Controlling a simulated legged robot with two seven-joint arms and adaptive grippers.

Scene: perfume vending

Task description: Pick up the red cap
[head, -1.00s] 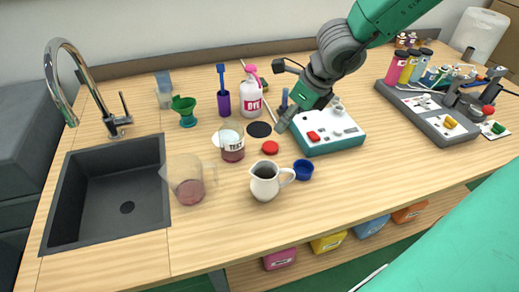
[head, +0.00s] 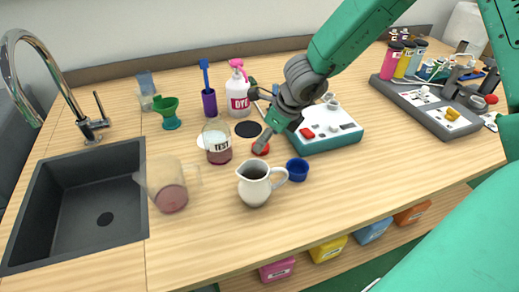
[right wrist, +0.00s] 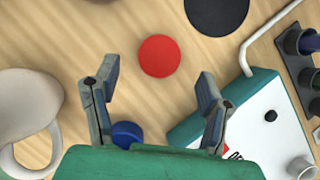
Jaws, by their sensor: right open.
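The red cap (head: 261,148) lies flat on the wooden counter between the test bottle and the teal-and-white device, partly covered by my gripper in the head view. In the right wrist view the red cap (right wrist: 158,56) shows whole, just beyond and between the fingertips. My right gripper (head: 272,134) is just above the cap, pointing down; in its own view the right gripper (right wrist: 156,78) has its fingers spread apart with nothing between them. My left gripper is not in view.
A blue cap (head: 298,169) and a white pitcher (head: 256,187) stand near the cap. The test bottle (head: 217,143) is left of it, and a black disc (head: 248,129) lies behind. The teal-and-white device (head: 330,130) is close on the right. A sink (head: 75,210) is far left.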

